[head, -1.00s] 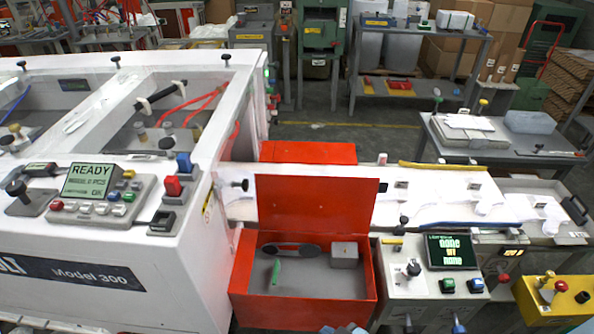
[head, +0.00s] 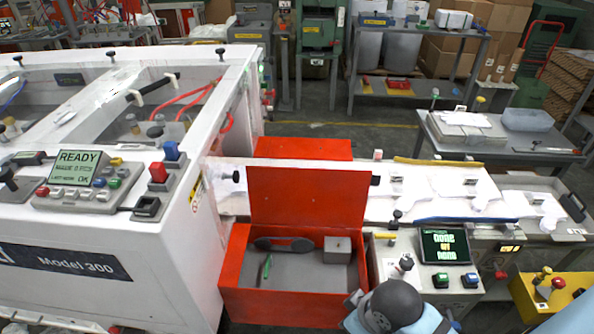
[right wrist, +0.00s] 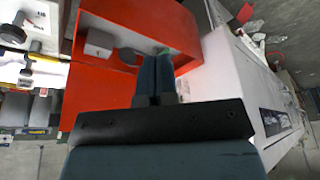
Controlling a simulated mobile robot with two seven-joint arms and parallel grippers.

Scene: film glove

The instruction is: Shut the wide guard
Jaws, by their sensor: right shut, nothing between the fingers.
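A wide red panel (head: 308,198) stands upright at the back edge of an open red box (head: 290,307). It looks like a raised cover; no label marks it as the wide guard. The box holds a grey block (head: 337,250), a dark oval piece (head: 283,244) and a small green-handled item (head: 265,267). My right gripper (right wrist: 155,62) is shut and empty, its fingers over the box area in the right wrist view; contact cannot be told. In the head view my right arm covers the box's front right corner. My left gripper is not in view.
The white machine (head: 195,235) with a READY panel (head: 77,172) stands left, close beside the box. A control box (head: 445,248) with a green-text display and knobs is right of it. A white bed (head: 450,185) runs behind. A yellow box (head: 545,298) is far right.

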